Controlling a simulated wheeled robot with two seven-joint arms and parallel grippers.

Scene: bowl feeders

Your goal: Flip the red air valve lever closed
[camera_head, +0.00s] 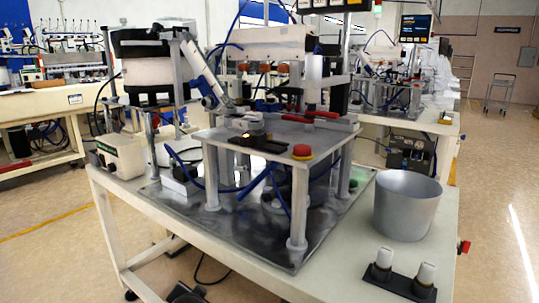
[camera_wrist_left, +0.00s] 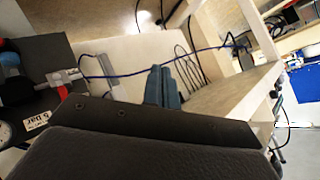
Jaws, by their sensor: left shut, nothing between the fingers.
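The red air valve lever (camera_wrist_left: 62,91) shows at the left of the left wrist view, as a short red piece beside a metal fitting (camera_wrist_left: 66,77). I cannot tell its exact angle. My left gripper (camera_wrist_left: 166,86) has its blue-grey fingers together and empty. They appear to the right of the lever in the picture and apart from it. A label reading "5 Bar" (camera_wrist_left: 38,122) and part of a round gauge (camera_wrist_left: 5,133) are below the lever. I cannot pick out the valve lever in the head view. My right gripper is not in view.
A blue hose (camera_wrist_left: 150,74) runs right from the fitting across a pale surface. In the head view, the workbench carries a raised metal plate with a red button (camera_head: 302,151), red clamp handles (camera_head: 322,114), a metal bowl (camera_head: 407,205) and two white-capped pieces (camera_head: 403,272).

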